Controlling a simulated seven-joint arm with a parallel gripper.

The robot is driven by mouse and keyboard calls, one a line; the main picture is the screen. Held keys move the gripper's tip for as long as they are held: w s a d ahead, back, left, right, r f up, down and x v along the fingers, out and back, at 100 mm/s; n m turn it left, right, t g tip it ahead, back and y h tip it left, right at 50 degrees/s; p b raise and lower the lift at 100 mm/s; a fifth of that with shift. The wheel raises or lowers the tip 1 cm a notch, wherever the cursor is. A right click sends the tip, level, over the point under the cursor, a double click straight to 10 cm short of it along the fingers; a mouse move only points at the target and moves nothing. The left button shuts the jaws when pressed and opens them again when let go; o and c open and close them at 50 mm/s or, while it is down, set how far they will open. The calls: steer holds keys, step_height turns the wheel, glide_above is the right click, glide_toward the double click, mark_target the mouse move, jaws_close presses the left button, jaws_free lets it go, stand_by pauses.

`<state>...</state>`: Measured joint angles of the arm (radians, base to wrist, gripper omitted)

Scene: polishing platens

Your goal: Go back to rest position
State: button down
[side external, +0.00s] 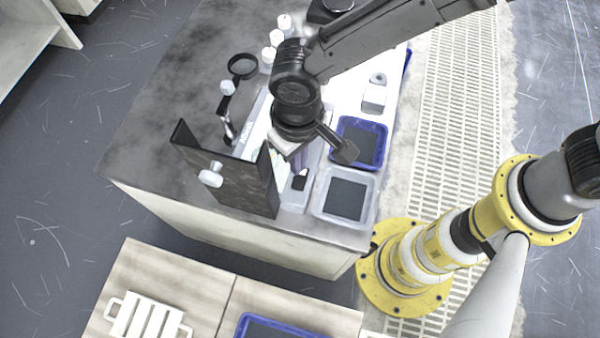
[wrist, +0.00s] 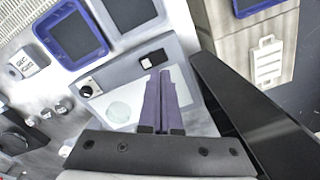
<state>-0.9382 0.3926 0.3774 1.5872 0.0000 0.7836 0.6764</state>
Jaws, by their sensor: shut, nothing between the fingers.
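My gripper (side external: 300,158) hangs over the worktop in the side external view, above a light grey device close to a dark upright panel. In the wrist view my gripper (wrist: 166,75) shows as two purple fingers lying side by side, shut with nothing between them. Behind the fingers is the grey device (wrist: 185,78), with a black round knob and a small black-and-white switch. My arm reaches in from the top right in the side external view and covers part of the worktop.
The dark upright panel (side external: 240,178) stands left of my gripper; it is close on the right in the wrist view (wrist: 240,110). A blue tray (side external: 378,146) and a clear grey tray (side external: 372,205) lie to the right. A yellow-and-grey arm (side external: 440,245) stands at right.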

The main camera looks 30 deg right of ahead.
steer(key=shift+r, duration=0.25)
steer(key=shift+w+d, duration=0.1)
steer(key=shift+w, duration=0.05)
steer(key=w+d+r+m+t+y, duration=0.1)
steer(key=w+d+r+m+t, duration=0.15)
steer(key=w+d+r, duration=0.7)
steer(key=s+d+r+m+t, duration=0.2)
steer(key=d+r+m, duration=0.1)
steer(key=d+r, duration=0.85)
steer(key=s+d+r+t, duration=0.2)
steer(key=s+d+r, duration=0.1)
steer(key=s+d, duration=0.65)
steer(key=s+d+f+n+h, duration=0.1)
steer(key=s+d+f+n, duration=0.1)
steer(key=s+d+f, duration=0.3)
steer(key=s+g, duration=0.1)
steer(key=s, duration=0.2)
